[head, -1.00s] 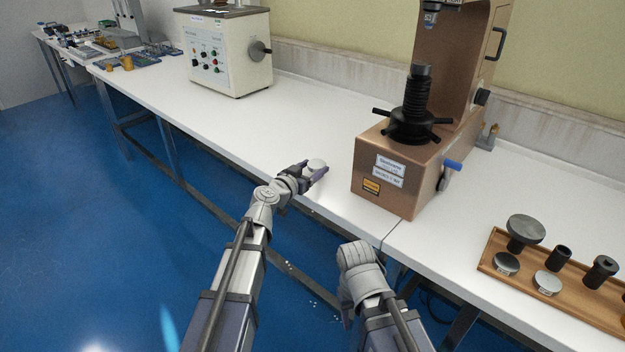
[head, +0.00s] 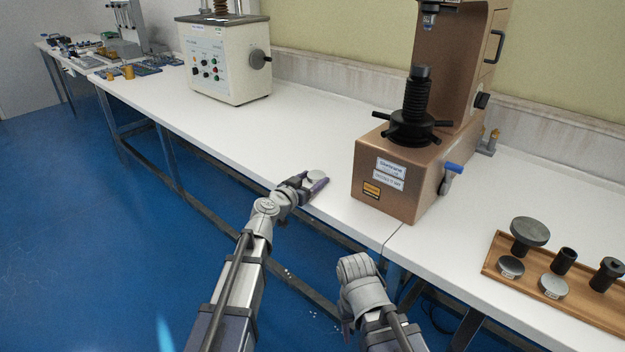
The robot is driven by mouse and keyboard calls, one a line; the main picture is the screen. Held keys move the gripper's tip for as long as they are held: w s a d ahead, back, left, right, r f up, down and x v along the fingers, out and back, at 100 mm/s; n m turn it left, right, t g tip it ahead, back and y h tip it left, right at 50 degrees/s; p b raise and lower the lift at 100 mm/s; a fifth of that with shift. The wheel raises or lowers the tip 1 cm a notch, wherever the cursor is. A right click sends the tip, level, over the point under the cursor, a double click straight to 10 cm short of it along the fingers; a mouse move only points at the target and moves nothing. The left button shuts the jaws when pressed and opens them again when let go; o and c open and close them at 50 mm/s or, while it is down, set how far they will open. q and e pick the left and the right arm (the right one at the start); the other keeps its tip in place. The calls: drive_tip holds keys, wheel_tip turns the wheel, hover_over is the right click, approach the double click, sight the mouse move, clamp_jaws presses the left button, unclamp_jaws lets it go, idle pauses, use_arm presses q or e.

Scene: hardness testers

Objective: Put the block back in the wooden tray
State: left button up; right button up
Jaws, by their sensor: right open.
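The block is a small round silver disc (head: 316,176) at the front edge of the white bench, left of the brown tester. My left gripper (head: 311,184) has its fingers on either side of the block and is shut on it. Whether the block touches the bench top is hard to tell. The wooden tray (head: 493,266) lies on the bench at the far right, well away from the block. My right gripper (head: 346,326) is open and points down in front of the bench, mostly hidden by its own wrist.
The brown hardness tester (head: 385,190) with a black spindle and blue-tipped lever stands between block and tray. The tray holds two silver discs and several dark anvils. A cream tester (head: 225,75) stands at the back left. The bench between the testers is clear.

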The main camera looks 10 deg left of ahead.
use_arm(q)
drive_tip(key=shift+o, duration=0.8)
drive_tip(key=shift+s+f, duration=0.3)
drive_tip(key=shift+r+p, duration=0.5)
drive_tip(key=shift+p, duration=0.1)
drive_tip(key=p+v, duration=0.1)
drive_tip(key=v, duration=1)
drive_tip(key=shift+a+p, duration=0.25)
drive_tip(key=shift+p, duration=0.15)
drive_tip(key=shift+s, duration=0.15)
